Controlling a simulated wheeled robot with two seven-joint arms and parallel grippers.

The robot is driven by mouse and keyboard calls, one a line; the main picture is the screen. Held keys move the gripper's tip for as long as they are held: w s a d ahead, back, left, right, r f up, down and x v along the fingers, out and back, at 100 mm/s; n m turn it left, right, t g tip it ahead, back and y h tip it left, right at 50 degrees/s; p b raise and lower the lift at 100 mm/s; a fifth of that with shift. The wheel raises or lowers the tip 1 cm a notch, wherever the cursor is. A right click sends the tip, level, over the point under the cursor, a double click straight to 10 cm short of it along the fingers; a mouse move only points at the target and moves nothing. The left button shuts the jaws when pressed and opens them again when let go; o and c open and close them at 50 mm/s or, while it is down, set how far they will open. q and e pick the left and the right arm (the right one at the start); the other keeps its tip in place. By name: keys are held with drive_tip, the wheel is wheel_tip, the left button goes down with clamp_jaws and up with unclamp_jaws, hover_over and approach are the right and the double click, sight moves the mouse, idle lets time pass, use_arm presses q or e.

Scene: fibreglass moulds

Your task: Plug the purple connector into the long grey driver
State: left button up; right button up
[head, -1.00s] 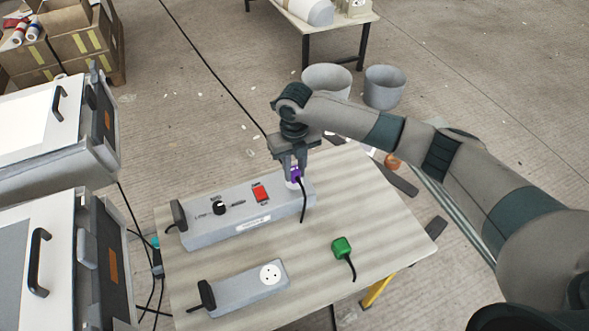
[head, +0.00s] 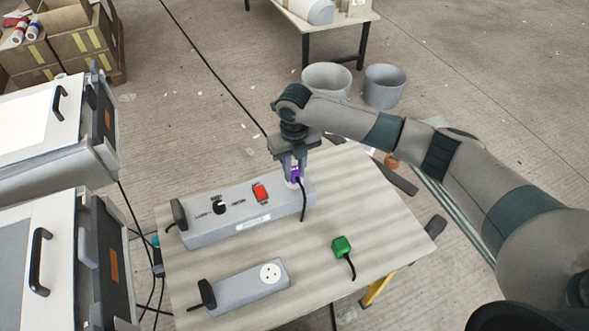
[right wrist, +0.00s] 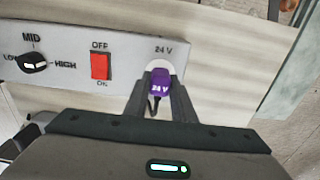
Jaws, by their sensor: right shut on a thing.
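The long grey driver (head: 238,222) lies on the table, with a black knob, a red switch (head: 260,192) and a black handle at its left end. My right gripper (head: 296,176) is above its right end, pointing down, shut on the purple connector (head: 297,174). In the right wrist view the purple connector (right wrist: 160,84), marked 24 V, is between the fingers (right wrist: 160,92), over the round pale socket (right wrist: 164,65) under the driver's "24 V" label. I cannot tell whether it is seated in the socket. Its black cable hangs down. My left gripper is not in view.
A green connector (head: 341,246) with a black cable lies on the table (head: 330,205) at the right. A short grey box (head: 235,290) with a round white socket lies in front. White-and-grey cabinets (head: 60,255) stand at the left.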

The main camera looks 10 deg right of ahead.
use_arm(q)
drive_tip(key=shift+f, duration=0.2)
use_arm(e)
drive_tip(key=shift+f, duration=0.4)
drive_tip(key=o, duration=1.1)
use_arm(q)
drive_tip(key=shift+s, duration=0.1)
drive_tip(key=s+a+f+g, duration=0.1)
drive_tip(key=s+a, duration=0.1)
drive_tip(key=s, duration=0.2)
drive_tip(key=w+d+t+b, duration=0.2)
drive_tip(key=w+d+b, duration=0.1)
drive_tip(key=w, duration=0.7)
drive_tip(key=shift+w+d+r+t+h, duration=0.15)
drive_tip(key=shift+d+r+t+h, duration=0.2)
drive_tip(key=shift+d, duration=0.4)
use_arm(e)
wheel_tip(320, 180, up, 18)
drive_tip(key=shift+f, duration=0.25)
drive_tip(key=shift+s+f, duration=0.1)
